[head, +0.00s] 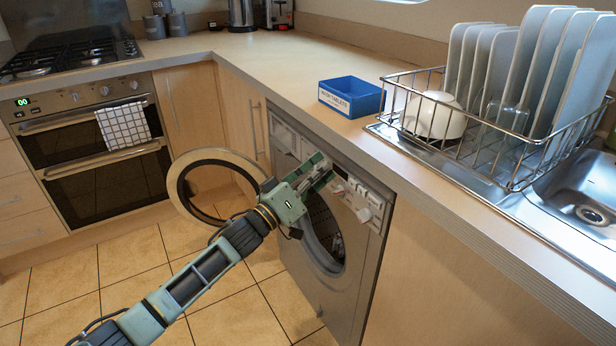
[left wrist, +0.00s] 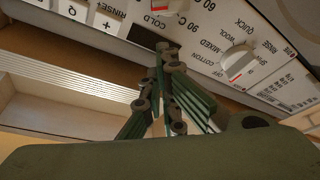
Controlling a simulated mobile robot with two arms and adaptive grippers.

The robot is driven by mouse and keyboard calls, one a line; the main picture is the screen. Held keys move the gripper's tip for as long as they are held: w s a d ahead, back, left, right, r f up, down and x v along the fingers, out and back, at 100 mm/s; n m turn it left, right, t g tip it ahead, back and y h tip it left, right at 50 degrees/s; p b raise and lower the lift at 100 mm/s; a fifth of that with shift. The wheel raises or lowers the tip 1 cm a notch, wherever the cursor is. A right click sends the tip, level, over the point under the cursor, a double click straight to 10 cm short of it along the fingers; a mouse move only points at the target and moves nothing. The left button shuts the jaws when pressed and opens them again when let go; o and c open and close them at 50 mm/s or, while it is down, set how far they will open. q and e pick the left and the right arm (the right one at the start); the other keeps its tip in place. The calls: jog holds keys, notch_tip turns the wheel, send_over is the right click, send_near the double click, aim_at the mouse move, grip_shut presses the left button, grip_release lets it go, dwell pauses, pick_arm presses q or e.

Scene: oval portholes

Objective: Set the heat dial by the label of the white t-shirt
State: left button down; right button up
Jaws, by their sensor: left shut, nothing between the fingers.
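The heat dial (left wrist: 165,5) is a white knob with a red mark, cut off by the top edge of the left wrist view, with COLD, 60 and 90 printed around it. In the head view it is a small white knob (head: 338,190) on the washing machine panel. My left gripper (head: 328,174) is shut and empty in front of the panel; its fingertips (left wrist: 168,52) appear just below the heat dial in the wrist view. I cannot tell if they touch the panel. The white t-shirt and its label cannot be made out. My right gripper is not in view.
A second dial (left wrist: 237,62) with QUICK, WOOL, MIXED and COTTON sits to the right. The washer's round door (head: 185,185) stands open; the drum is partly visible. On the counter are a blue labelled box (head: 350,96) and a dish rack (head: 480,150). The tiled floor is clear.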

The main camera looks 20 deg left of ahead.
aim_at(337, 192)
pick_arm(q)
jog(key=shift+s+d+f, duration=0.3)
jog(key=shift+f, duration=0.3)
jog(key=shift+s+d+f, duration=0.3)
jog(key=shift+f, duration=0.25)
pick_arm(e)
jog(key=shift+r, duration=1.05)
pick_arm(q)
jog(key=shift+f, duration=0.1)
jog(key=shift+s+d+f+m, duration=0.25)
jog(key=shift+d+m, duration=0.05)
jog(key=shift+m, duration=0.3)
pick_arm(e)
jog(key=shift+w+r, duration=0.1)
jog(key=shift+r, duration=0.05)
pick_arm(q)
jog(key=shift+r, duration=0.1)
